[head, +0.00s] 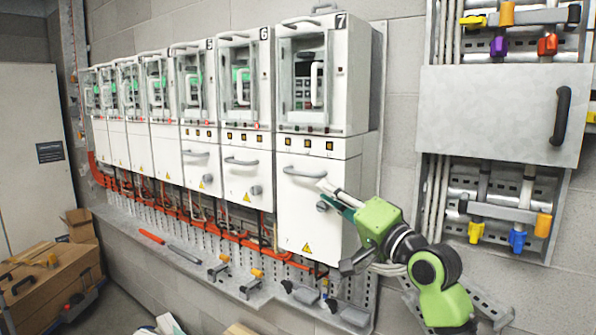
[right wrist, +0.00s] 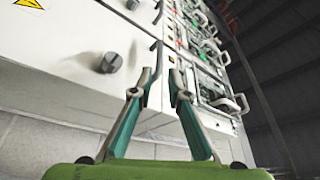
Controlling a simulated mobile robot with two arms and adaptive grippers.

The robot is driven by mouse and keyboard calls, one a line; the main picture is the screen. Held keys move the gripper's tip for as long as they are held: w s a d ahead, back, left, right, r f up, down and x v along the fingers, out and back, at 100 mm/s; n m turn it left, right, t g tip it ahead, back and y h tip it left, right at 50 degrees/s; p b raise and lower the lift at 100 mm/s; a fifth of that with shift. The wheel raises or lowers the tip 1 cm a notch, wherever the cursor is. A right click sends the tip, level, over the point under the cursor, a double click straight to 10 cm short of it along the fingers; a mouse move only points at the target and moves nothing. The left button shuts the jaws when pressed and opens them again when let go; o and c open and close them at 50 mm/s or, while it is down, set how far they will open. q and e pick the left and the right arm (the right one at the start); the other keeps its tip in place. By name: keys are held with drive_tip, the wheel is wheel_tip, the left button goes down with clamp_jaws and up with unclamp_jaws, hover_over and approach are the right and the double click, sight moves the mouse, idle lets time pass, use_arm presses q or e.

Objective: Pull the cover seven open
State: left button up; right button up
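Cabinet seven (head: 318,215), marked 7, is the nearest at the right end of a row of white drive cabinets. Its upper cover (head: 302,122) is a clear-fronted box with an upright pale handle (head: 316,84), and looks shut. Below it is a white door with a grey bar handle (head: 304,173) and a dark round knob (head: 322,206), also seen in the right wrist view (right wrist: 110,62). My right gripper (head: 328,190) is in front of this door, near the bar handle and knob, below the upper cover. My left gripper is not in view.
A grey panel with a black handle (head: 562,115) is on the wall at the right. A grey perforated ledge (head: 200,262) with clamps and tools runs below the cabinets. Cardboard boxes (head: 50,285) stand at the lower left.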

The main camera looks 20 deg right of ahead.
sight(299, 174)
drive_tip(key=p+x, duration=0.3)
drive_tip(key=x, duration=0.7)
drive_tip(key=shift+w+r+p, duration=0.15)
drive_tip(key=shift+p, duration=0.15)
drive_tip(key=shift+w+a, duration=0.2)
drive_tip(key=shift+w, duration=0.35)
clamp_jaws()
